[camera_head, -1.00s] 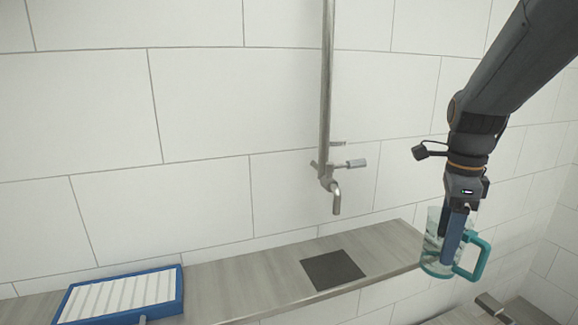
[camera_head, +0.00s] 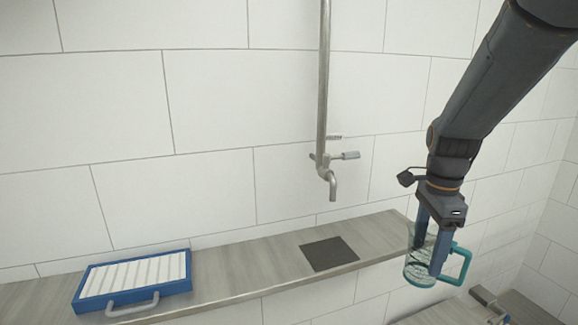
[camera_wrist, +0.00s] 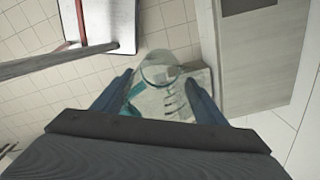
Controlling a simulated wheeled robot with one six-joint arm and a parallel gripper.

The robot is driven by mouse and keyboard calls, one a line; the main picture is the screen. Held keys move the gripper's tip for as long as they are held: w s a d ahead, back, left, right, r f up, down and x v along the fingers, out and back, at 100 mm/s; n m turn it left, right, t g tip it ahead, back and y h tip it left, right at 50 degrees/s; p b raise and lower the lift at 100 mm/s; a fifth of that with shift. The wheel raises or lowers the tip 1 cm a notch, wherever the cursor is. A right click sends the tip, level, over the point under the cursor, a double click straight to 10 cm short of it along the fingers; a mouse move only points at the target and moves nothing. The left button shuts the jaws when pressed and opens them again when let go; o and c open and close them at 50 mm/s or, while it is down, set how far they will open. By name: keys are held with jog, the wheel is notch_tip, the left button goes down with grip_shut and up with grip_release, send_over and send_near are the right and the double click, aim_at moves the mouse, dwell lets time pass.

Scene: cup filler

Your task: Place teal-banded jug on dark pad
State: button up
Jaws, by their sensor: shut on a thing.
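The clear jug with a teal band and teal handle (camera_head: 461,263) hangs in the air at the right in the head view, off the front edge of the shelf. My gripper (camera_head: 428,262) is shut on the jug, with one blue finger on each side. The jug looks roughly upright. In the wrist view the jug (camera_wrist: 160,92) shows between my two fingers (camera_wrist: 162,95). The dark pad (camera_head: 329,254) lies bare on the shelf, left of the jug and below the tap. A part of it shows at the top of the wrist view (camera_wrist: 245,5).
A tap (camera_head: 331,180) on a vertical pipe hangs above the pad. A blue-framed tray with white slats (camera_head: 135,279) sits on the shelf (camera_head: 240,268) at the left. The shelf between tray and pad is clear. A metal fitting (camera_head: 487,297) is at the lower right.

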jog(key=w+a+f+n, duration=0.1)
jog(key=a+f+n, duration=0.2)
jog(key=f+n, duration=0.3)
jog(key=w+a+f+n, duration=0.1)
jog(key=a+f+n, duration=0.3)
jog(key=f, duration=0.7)
jog(key=w+a+f+n, duration=0.1)
jog(key=a+f+n, duration=0.3)
jog(key=f+n, duration=0.4)
jog(key=shift+w+f+n, duration=0.3)
jog(key=shift+n, duration=0.1)
